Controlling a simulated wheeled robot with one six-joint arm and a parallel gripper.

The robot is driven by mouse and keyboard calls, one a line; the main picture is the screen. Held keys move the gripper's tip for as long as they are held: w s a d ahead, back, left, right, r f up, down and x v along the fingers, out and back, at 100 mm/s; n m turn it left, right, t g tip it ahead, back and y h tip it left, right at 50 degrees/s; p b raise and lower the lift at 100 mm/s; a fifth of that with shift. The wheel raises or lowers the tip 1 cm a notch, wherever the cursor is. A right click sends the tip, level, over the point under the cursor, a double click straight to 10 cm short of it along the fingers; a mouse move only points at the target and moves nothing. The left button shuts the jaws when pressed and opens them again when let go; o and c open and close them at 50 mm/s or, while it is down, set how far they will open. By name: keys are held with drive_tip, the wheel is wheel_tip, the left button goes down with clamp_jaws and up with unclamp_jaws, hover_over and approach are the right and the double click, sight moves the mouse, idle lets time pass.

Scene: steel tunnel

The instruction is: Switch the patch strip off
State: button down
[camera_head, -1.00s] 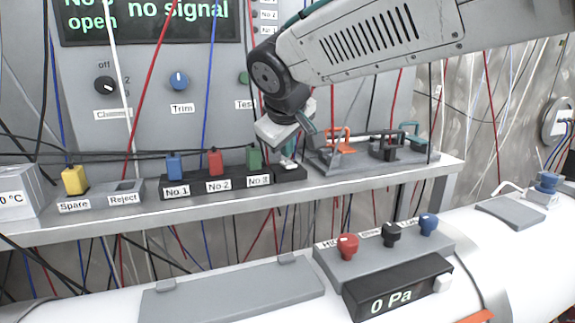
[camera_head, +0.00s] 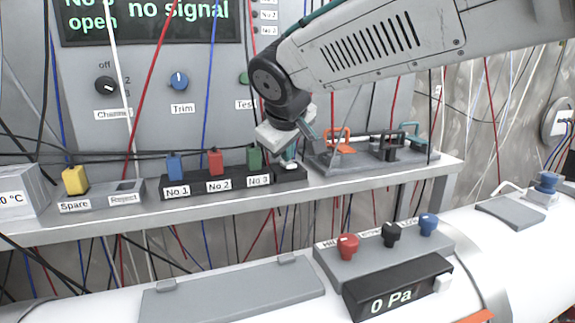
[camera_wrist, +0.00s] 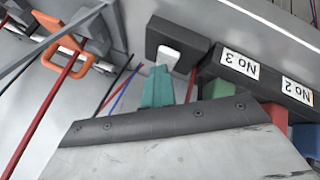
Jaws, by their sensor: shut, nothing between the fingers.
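The patch strip (camera_head: 205,190) is a long black block on the shelf, with blue, red and green plugs labelled No 1, No 2 and No 3. Its right end carries a small white switch (camera_wrist: 167,57), partly covered by my fingertips. My gripper (camera_head: 290,156) points down over that end, and its teal fingers (camera_wrist: 158,86) are closed with nothing between them. In the wrist view the tips are right at the switch's edge; I cannot tell whether they touch it. The switch's tilt is not clear.
The green No 3 plug (camera_head: 254,158) stands close left of my gripper. A grey rack with an orange handle (camera_head: 338,139) is close right. Thin cables hang around the arm. The panel display (camera_head: 150,18) reads "no signal". A yellow plug (camera_head: 75,180) is far left.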

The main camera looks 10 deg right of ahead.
drive_tip(key=shift+s+d+f, duration=0.1)
drive_tip(key=shift+s+f, duration=0.05)
drive_tip(key=shift+f, duration=0.55)
drive_tip(key=shift+r, duration=0.15)
idle(0.3)
drive_tip(key=shift+r, duration=0.3)
drive_tip(key=shift+w+r, duration=0.2)
drive_tip(key=shift+r, duration=0.7)
drive_tip(key=shift+w+r, duration=0.15)
drive_tip(key=shift+r, duration=0.8)
drive_tip(key=shift+w+r, duration=0.2)
drive_tip(key=shift+r, duration=0.7)
